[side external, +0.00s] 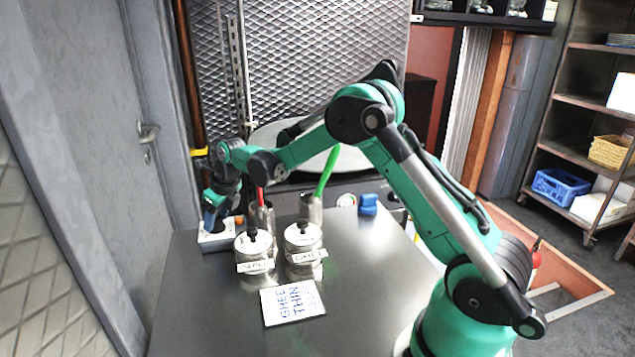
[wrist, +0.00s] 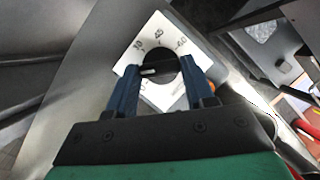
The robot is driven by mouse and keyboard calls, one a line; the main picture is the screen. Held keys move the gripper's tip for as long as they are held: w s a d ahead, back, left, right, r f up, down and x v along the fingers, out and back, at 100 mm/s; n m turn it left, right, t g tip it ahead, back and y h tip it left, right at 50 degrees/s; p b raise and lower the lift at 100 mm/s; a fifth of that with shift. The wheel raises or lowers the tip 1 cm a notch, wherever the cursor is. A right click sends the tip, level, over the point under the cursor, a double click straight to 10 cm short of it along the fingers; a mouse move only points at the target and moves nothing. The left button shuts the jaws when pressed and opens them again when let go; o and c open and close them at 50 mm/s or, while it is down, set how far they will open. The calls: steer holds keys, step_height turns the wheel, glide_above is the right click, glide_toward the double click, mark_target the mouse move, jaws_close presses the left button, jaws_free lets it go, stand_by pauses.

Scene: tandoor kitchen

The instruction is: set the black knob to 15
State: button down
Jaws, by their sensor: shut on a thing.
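The black knob (wrist: 160,68) sits on a white dial plate (wrist: 150,28) in the wrist view. Printed numbers that look like 30, 45 and 60 run along the plate's far side. A pale mark on the knob's face lies at its left side; the number beside it is hidden or too small to read. My gripper (wrist: 160,75) is shut on the knob, one blue finger on each side. In the side external view my gripper (side external: 213,205) reaches down onto the pale dial box (side external: 218,240) at the table's left back; the knob is hidden there.
Two lidded metal canisters (side external: 304,245) with labels stand right of the dial box. A lettered card (side external: 292,302) lies in front. A blue object (side external: 368,204) is at the back right. The front table (side external: 210,320) is clear.

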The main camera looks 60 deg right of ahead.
mark_target(227, 234)
steer(key=shift+m, duration=0.6)
steer(key=shift+c, duration=1.6)
jaws_free()
steer(key=shift+v, duration=2.85)
steer(key=shift+a, duration=0.15)
